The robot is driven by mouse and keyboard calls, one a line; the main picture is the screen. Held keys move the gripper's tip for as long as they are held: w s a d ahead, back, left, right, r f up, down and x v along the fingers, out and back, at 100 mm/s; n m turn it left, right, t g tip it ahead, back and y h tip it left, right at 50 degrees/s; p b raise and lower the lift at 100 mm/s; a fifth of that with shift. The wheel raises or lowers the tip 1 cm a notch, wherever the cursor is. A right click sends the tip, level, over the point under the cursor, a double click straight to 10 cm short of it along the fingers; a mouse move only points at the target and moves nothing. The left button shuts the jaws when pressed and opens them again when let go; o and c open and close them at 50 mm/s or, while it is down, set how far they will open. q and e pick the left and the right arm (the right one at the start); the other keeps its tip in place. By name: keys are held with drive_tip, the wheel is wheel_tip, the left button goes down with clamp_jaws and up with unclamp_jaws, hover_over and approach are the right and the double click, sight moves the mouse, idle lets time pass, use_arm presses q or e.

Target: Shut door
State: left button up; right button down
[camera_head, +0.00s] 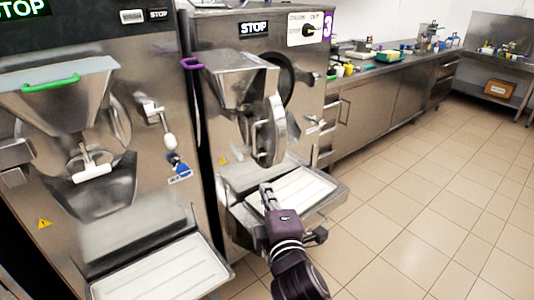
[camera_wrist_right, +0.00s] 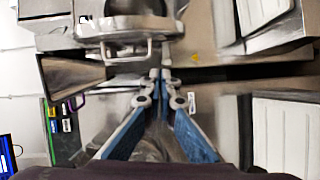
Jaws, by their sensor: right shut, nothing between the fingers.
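The right batch freezer's round metal door (camera_head: 272,132) stands swung out from the front, seen nearly edge-on. A dark round opening (camera_head: 276,72) shows behind it and the metal hopper (camera_head: 238,80). My right gripper (camera_head: 266,188) is shut and empty, below the door and over the white tray (camera_head: 302,190). In the right wrist view its blue-sided fingers (camera_wrist_right: 166,78) are together. A metal part with a bar handle (camera_wrist_right: 125,48), seemingly the door, lies ahead of them, apart from the tips. My left gripper is not in view.
A second freezer (camera_head: 70,130) stands close at left, its white-handled front (camera_head: 92,172) closed. A steel counter (camera_head: 385,100) with small items runs along the back right. The tiled floor (camera_head: 430,210) at right is clear.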

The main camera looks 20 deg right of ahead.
wheel_tip(320, 180, up, 3)
drive_tip(key=n, duration=0.1)
drive_tip(key=t+p, duration=0.1)
drive_tip(key=p, duration=0.1)
approach(268, 153)
drive_tip(key=w+a+r, duration=0.2)
drive_tip(key=w+a, duration=0.2)
drive_tip(key=w, duration=0.2)
drive_tip(key=d, duration=0.3)
drive_tip(key=shift+w+d+r+p, duration=0.15)
drive_tip(key=shift+d+p, duration=0.15)
drive_tip(key=shift+d, duration=0.05)
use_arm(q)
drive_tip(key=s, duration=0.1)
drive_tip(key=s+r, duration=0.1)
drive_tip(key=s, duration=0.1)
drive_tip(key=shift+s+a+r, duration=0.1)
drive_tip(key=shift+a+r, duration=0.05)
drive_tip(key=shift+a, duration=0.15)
